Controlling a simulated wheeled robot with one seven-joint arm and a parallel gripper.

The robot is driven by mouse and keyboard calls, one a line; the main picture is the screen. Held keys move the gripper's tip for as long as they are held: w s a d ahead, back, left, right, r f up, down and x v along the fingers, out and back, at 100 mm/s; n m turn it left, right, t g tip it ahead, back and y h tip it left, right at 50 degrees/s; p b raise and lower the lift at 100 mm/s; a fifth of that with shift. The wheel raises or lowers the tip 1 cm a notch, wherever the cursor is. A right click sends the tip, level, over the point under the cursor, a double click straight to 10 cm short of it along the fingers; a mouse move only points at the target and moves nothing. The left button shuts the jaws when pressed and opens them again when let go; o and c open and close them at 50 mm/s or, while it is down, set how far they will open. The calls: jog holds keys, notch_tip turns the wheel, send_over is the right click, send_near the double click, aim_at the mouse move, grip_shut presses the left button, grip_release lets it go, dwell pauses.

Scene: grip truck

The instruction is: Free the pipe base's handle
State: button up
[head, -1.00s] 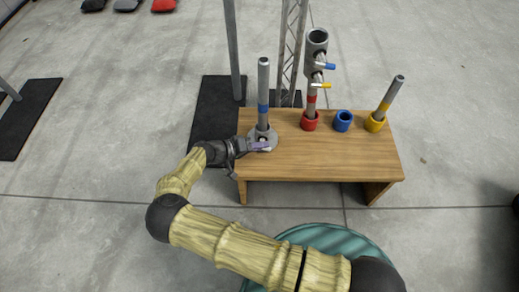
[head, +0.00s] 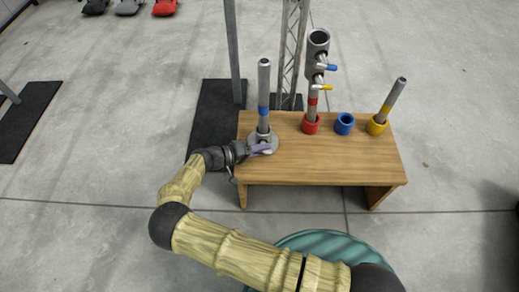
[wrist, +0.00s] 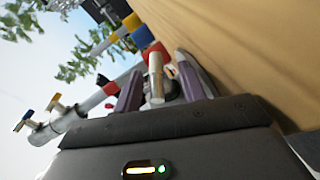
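The pipe base (head: 273,138) is a grey round flange on the table's left end. A grey pipe with a blue band (head: 264,90) stands upright in it. My gripper (head: 264,147) is at the front of this base, reaching in from the left with purple fingers. In the wrist view the fingers stand apart, and a bright metal bar (wrist: 155,80), apparently the base's handle, shows between them. Gaps show beside the bar, so my gripper (wrist: 163,88) looks open around it. The rest of the flange is hard to make out there.
The wooden table (head: 320,165) also bears a red cup (head: 310,127) holding a pipe with a coupler (head: 318,45), an empty blue cup (head: 344,123), and a yellow cup (head: 376,128) with a leaning pipe. A lattice truss (head: 291,50) stands behind.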

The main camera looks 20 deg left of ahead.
jog(key=shift+s, duration=0.1)
jog(key=p+v, duration=0.3)
jog(key=v, duration=1.4)
jog(key=shift+a, duration=0.1)
